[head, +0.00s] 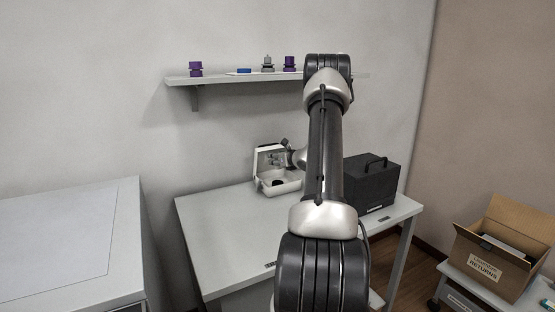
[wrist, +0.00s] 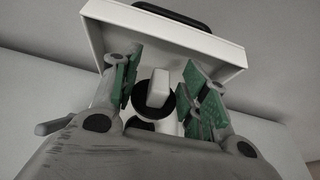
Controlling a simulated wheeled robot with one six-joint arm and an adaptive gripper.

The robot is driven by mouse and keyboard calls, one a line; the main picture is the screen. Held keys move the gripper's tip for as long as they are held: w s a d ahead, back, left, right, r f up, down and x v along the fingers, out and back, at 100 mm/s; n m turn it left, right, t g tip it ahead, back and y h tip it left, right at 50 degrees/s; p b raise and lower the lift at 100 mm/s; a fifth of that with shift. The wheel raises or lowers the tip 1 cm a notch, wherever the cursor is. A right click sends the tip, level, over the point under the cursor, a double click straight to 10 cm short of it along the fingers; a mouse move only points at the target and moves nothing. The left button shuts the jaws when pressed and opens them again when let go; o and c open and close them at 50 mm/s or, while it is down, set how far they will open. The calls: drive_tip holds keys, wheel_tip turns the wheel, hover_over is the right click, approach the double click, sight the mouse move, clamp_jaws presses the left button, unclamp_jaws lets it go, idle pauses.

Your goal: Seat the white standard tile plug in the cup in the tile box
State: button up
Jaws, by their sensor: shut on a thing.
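The white tile box (head: 262,184) stands open on the table, its lid (head: 256,153) raised at the back. A dark round cup (head: 278,183) shows in its base. My gripper (head: 286,150) is at the box, in front of the lid. In the wrist view, my gripper (wrist: 162,78) is shut on the pale white tile plug (wrist: 158,88), between the green finger pads. A black round part lies around or behind the plug; I cannot tell whether it is part of the plug. The raised lid (wrist: 215,50) shows beyond the fingers. Where the plug meets the cup is not clear.
A black case (head: 368,183) with a handle stands right of the box, behind my arm. A wall shelf (head: 220,80) above holds purple, blue and grey items. A cardboard returns box (head: 490,262) sits at the lower right. The table's left front (head: 225,225) is clear.

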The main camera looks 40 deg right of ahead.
drive_tip(key=shift+f, duration=2.8)
drive_tip(key=shift+f, duration=0.15)
drive_tip(key=shift+f, duration=1.2)
drive_tip(key=o, duration=1.2)
drive_tip(key=shift+c, duration=0.2)
drive_tip(key=shift+v, duration=1.5)
